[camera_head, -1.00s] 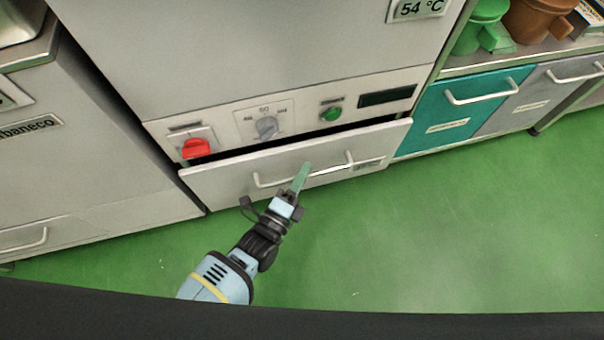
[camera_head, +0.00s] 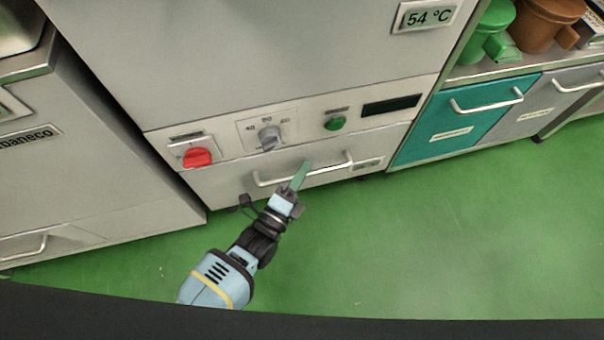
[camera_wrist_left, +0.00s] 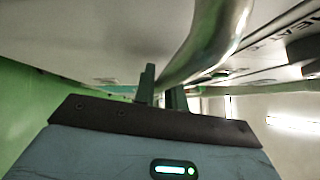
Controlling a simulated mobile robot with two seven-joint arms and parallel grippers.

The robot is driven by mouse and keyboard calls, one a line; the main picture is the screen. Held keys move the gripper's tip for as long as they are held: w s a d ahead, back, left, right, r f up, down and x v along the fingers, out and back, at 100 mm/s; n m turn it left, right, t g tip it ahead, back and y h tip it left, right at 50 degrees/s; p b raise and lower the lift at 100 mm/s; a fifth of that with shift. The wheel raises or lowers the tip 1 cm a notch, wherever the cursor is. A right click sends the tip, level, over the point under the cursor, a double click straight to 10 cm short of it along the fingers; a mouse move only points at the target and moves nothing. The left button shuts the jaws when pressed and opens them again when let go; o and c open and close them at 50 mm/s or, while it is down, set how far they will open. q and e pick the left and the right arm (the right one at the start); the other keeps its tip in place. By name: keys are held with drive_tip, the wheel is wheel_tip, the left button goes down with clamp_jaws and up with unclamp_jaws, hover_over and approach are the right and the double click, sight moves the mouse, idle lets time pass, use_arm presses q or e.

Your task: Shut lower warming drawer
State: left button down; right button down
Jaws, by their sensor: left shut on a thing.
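The lower warming drawer (camera_head: 225,183) is a pale metal front below the control panel in the head view. It sits flush with the panel, with no dark gap showing above it. Its bar handle (camera_head: 330,168) runs across the front. My left gripper (camera_head: 299,178) is at the handle, shut on it near its middle. In the left wrist view, the fingers (camera_wrist_left: 160,92) meet the curved metal handle (camera_wrist_left: 208,42), which passes between or just behind them; the exact contact is partly hidden. My right gripper is not in view.
Above the drawer are a red switch (camera_head: 197,157), a grey dial (camera_head: 269,138), a green button (camera_head: 335,123) and a dark display (camera_head: 391,105). A teal drawer (camera_head: 460,118) is to the right. The green floor (camera_head: 430,240) in front is clear.

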use_arm(q)
drive_tip(key=c, duration=1.5)
unclamp_jaws()
drive_tip(key=shift+w+a, duration=0.2)
drive_tip(key=shift+o, duration=0.2)
drive_tip(key=shift+s+f, duration=0.1)
drive_tip(key=shift+s, duration=0.05)
drive_tip(key=shift+s+a, duration=0.1)
drive_tip(key=shift+s, duration=0.1)
drive_tip(key=r+p+v, duration=0.1)
drive_tip(key=p+v, duration=0.1)
drive_tip(key=v, duration=0.5)
drive_tip(key=shift+f, duration=0.35)
drive_tip(key=shift+s, duration=0.1)
